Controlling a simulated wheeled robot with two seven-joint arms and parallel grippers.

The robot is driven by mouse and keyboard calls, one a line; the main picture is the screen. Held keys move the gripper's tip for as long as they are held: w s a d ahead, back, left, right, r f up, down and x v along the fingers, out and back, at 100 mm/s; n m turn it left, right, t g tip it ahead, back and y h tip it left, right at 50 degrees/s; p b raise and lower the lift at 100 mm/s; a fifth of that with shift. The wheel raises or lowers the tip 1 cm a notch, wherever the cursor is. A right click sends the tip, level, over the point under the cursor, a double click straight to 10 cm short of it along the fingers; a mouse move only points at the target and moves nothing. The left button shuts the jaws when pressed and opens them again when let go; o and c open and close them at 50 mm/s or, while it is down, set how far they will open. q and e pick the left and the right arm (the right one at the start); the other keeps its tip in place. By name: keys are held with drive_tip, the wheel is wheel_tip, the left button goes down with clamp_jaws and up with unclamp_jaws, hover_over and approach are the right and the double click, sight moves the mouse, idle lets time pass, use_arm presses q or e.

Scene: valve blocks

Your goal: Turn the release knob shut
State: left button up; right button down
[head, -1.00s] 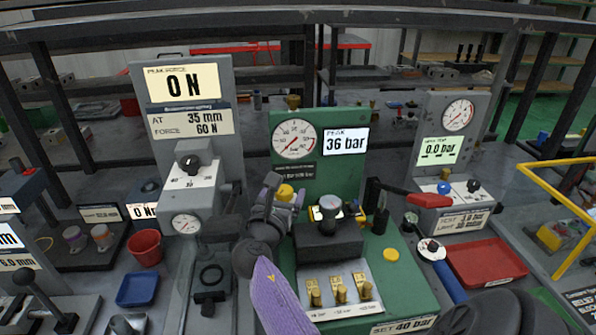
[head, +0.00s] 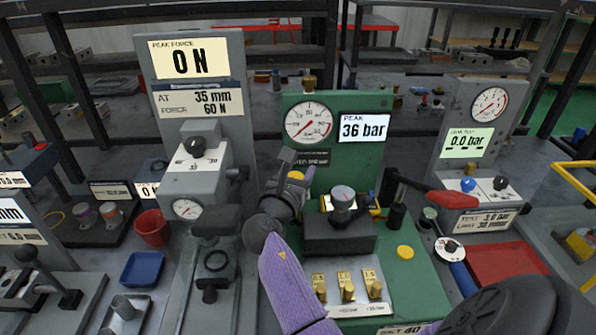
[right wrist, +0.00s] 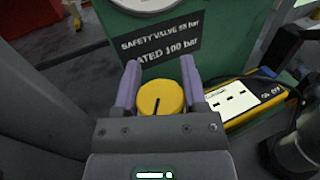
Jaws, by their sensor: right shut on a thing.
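In the right wrist view the pointer line runs nearly straight up. In the head view my right gripper (head: 296,172) partly hides the knob. My left gripper is not in view.
A dark block with a gauge-topped valve (head: 343,197) stands just right of my gripper. Several brass valve blocks (head: 347,288) are in front. A red-handled lever (head: 452,200) reaches over the right side. A grey force tester (head: 202,165) stands at left.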

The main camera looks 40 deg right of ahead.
drive_tip(key=shift+r+t+p, duration=0.2)
drive_tip(key=shift+t+p, duration=0.1)
drive_tip(key=shift+p, duration=0.3)
drive_tip(key=n+t+y+p, duration=0.2)
drive_tip(key=shift+w+r+t+p, duration=0.1)
drive_tip(key=shift+t+p, duration=0.2)
drive_tip(key=shift+p, duration=0.05)
drive_tip(key=shift+a+n+t+y+p, duration=0.15)
drive_tip(key=shift+n+t+y+p, duration=0.45)
drive_tip(key=shift+n+t, duration=0.15)
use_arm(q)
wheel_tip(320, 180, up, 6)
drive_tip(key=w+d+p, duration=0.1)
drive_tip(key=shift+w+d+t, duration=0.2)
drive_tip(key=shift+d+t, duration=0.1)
use_arm(e)
drive_tip(key=shift+w+a+f+n+t+y, duration=0.1)
drive_tip(key=shift+f+n+t+y, duration=0.05)
drive_tip(key=shift+n+t+y, duration=0.5)
drive_tip(key=shift+w+a+f+n+t+y, duration=0.1)
drive_tip(key=shift+n+t+y, duration=0.3)
drive_tip(key=shift+n+y, duration=0.35)
drive_tip(key=shift+y, duration=0.3)
drive_tip(key=shift+c, duration=0.7)
unclamp_jaws()
